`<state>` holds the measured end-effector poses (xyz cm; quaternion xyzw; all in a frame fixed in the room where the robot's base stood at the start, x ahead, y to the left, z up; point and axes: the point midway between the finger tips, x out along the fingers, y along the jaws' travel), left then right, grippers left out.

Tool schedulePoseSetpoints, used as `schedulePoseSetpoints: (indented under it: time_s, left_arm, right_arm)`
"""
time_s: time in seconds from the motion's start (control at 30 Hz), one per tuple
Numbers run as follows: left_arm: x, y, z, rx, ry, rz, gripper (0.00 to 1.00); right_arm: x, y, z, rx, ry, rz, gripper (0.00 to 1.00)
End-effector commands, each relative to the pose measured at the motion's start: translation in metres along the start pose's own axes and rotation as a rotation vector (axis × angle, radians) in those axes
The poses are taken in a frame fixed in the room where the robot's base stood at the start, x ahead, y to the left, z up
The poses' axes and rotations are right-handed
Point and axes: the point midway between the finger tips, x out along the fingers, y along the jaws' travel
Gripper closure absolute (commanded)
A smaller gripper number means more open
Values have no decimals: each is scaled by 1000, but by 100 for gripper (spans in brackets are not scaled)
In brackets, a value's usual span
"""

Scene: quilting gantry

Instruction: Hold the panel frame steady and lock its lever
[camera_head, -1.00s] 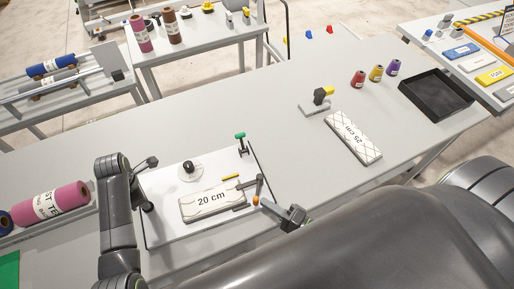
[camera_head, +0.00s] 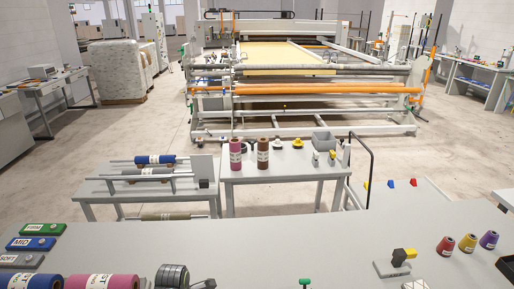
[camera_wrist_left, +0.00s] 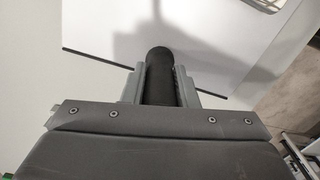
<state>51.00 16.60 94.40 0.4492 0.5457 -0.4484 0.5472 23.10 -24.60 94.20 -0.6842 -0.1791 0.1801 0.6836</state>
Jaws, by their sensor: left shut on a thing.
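In the left wrist view my left gripper (camera_wrist_left: 160,78) is shut on a black rounded handle (camera_wrist_left: 158,62). The white panel frame (camera_wrist_left: 100,35) with its dark edge spreads beyond the handle. In the head view the frame is almost wholly below the picture; only a small green-topped knob (camera_head: 304,282) shows at the bottom edge. The frame's lever is in neither view now, so its position cannot be told. My right gripper is not in view.
On the bench (camera_head: 300,240), a yellow-and-black tool on a stand (camera_head: 398,262) and coloured cones (camera_head: 467,244) stand at the right. Pink and blue rolls (camera_head: 108,281) and label blocks (camera_head: 32,243) are at the left. A quilting machine (camera_head: 310,75) stands farther back.

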Motion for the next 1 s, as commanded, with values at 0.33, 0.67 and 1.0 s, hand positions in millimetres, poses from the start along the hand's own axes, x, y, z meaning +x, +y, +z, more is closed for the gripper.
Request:
schedulePoseSetpoints:
  time_s: [0.33, 0.67, 1.0]
  left_arm:
    - [4, -3, 0, -1, -1, -8, 48]
    - [-15, -1, 0, 0, -2, 0, 48]
    - [-66, -2, 0, -1, -2, -1, 48]
  right_arm:
    - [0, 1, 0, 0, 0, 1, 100]
    - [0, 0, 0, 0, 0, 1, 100]
    - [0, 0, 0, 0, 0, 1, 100]
